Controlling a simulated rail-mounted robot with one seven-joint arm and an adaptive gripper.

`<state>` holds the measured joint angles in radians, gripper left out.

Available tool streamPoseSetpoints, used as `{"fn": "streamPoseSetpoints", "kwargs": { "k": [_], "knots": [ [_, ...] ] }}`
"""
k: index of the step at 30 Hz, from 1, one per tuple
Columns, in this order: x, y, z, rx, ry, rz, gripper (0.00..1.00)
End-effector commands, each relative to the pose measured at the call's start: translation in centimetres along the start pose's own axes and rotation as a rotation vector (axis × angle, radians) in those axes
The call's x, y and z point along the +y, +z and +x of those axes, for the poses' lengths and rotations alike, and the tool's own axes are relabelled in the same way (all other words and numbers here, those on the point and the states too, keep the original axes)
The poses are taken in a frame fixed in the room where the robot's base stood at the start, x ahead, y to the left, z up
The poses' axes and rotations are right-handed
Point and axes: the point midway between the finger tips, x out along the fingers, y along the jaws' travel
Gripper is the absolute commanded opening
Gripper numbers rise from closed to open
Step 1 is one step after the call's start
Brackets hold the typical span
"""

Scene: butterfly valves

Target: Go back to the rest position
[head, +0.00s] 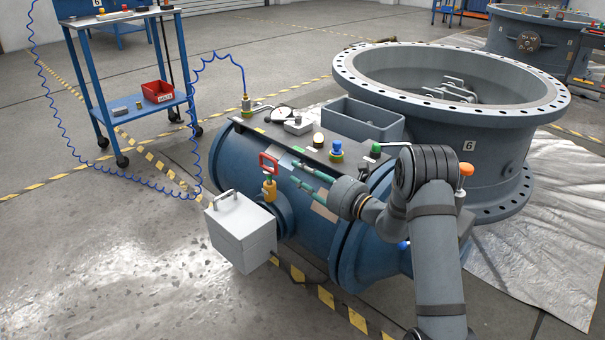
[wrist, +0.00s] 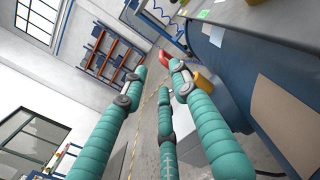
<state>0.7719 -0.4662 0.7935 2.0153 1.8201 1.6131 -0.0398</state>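My gripper (head: 300,174) has teal fingers and is beside the blue horizontal valve body (head: 240,165), pointing left. In the wrist view its fingers (wrist: 160,75) are spread apart with nothing between them. A red loop handle (head: 268,162) on a yellow fitting (head: 269,190) stands just left of the fingertips in the head view. In the wrist view, part of the red handle (wrist: 165,57) and the yellow fitting (wrist: 205,80) show behind the right finger. I cannot tell whether that finger touches them.
Small parts and a grey bin (head: 362,117) sit on top. A large flanged ring (head: 480,125) stands behind on silver sheeting. A blue trolley (head: 135,105) and coiled blue hose (head: 195,125) are left. Floor at the lower left is clear.

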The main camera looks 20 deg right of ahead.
Motion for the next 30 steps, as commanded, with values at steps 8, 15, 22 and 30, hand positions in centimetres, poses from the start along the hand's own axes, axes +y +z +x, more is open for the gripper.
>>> {"fn": "streamPoseSetpoints", "kwargs": {
  "k": [8, 15, 22, 30],
  "knots": [
    [0.1, -0.1, 1.7, 0.001, 0.003, -0.001, 0.28],
    [0.3, -0.2, 6.5, 0.003, 0.007, -0.002, 0.28],
    [0.4, -0.4, 11.0, 0.006, 0.008, -0.001, 0.28],
    [-0.1, -2.2, 12.2, 0.008, 0.005, 0.002, 0.28]
  ]
}}
